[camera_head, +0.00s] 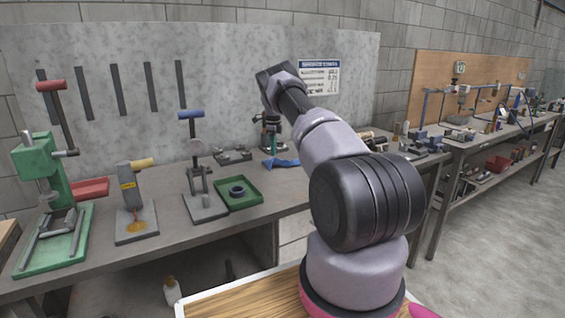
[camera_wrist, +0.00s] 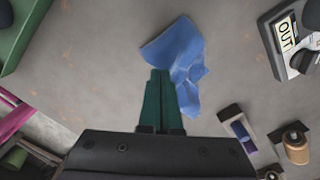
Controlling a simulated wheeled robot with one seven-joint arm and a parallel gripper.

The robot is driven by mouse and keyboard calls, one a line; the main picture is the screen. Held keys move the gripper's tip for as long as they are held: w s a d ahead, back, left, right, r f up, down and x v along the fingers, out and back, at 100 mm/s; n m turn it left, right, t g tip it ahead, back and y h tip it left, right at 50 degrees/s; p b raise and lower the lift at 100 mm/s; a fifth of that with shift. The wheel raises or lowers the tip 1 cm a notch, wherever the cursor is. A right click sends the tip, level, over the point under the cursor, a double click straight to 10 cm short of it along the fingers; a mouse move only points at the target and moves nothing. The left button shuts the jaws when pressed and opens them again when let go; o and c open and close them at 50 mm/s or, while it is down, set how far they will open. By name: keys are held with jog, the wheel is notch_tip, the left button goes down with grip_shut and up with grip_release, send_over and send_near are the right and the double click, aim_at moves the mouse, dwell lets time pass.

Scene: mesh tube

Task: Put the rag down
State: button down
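The blue rag (camera_wrist: 182,50) is crumpled and lies at the tips of my gripper (camera_wrist: 160,73) in the wrist view. The two green fingers are together, shut on the rag's near edge, with folds spreading ahead and to the right. In the head view the rag (camera_head: 283,163) is a small blue patch at the surface of the grey workbench (camera_head: 160,257), left of my arm. I cannot tell how much of it rests on the bench. My arm hides part of that area in the head view.
A green tray (camera_head: 238,193) and a press with a blue handle (camera_head: 203,180) stand left of the rag. In the wrist view, a block marked OUT (camera_wrist: 290,42) is at the right and small tools (camera_wrist: 296,147) at lower right. Bare bench surrounds the rag.

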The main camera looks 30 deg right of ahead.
jog(key=shift+f+p, duration=0.5)
jog(key=shift+f, duration=2.15)
